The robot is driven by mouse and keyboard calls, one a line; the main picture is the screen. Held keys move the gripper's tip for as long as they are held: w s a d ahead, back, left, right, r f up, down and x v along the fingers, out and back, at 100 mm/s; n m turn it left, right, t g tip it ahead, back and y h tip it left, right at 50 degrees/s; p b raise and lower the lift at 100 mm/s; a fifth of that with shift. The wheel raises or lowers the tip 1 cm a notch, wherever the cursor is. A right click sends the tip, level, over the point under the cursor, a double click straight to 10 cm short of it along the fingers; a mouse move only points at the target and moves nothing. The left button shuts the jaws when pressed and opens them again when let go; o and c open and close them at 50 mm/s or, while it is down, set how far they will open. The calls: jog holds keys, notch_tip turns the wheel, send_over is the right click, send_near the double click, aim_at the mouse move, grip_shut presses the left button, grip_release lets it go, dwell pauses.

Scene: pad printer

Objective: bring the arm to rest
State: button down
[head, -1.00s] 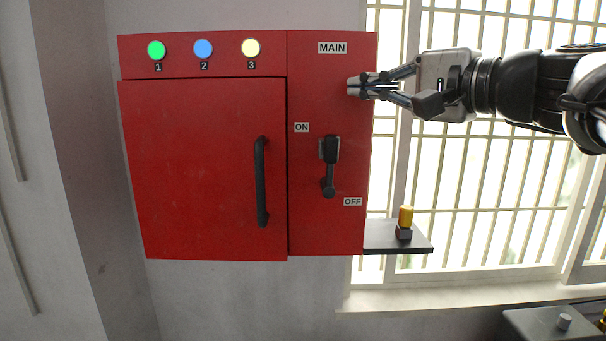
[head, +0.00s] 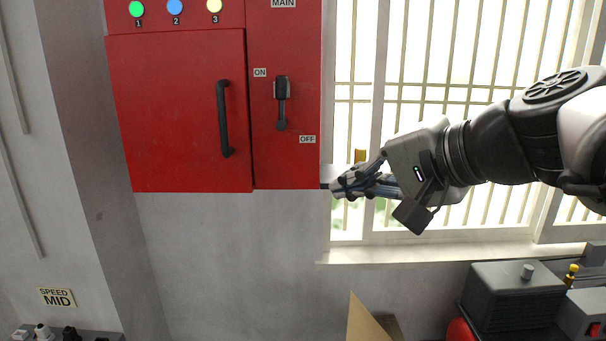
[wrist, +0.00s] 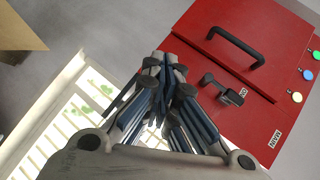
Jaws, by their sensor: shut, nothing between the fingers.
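My gripper (head: 338,190) is shut and empty in the head view, in front of the window and just right of the red cabinet's lower right corner. It points left and slightly down. In the wrist view its closed fingers (wrist: 160,62) show against the wall and the red cabinet (wrist: 225,75). I see no contact with the cabinet, though depth is hard to judge. The cabinet (head: 180,110) hangs on the wall with its door closed. Its main switch handle (head: 281,103) points down towards the OFF label.
The small shelf with a yellow-topped piece (head: 360,156) is mostly hidden behind my gripper. A grey machine (head: 515,295) stands at the lower right. A tan panel (head: 368,320) rises at the bottom. A SPEED MID label (head: 57,297) is at the lower left. The wall below the cabinet is clear.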

jog(key=s+d+f+n+g+h+b, duration=0.1)
jog(key=s+f, duration=0.5)
jog(key=f, duration=0.7)
jog(key=s+d+f+n+g+h+b, duration=0.2)
jog(key=s+f+b, duration=0.4)
jog(key=f, duration=0.7)
jog(key=s+d+f+n+g+h+b, duration=0.2)
jog(key=s+f, duration=0.6)
jog(key=f, duration=0.5)
jog(key=d+n+h+b, duration=0.1)
jog(key=n+h+b, duration=0.1)
jog(key=shift+s+d+f+n+h, duration=0.2)
jog(key=shift+d+n+h, duration=0.1)
jog(key=shift+h, duration=0.1)
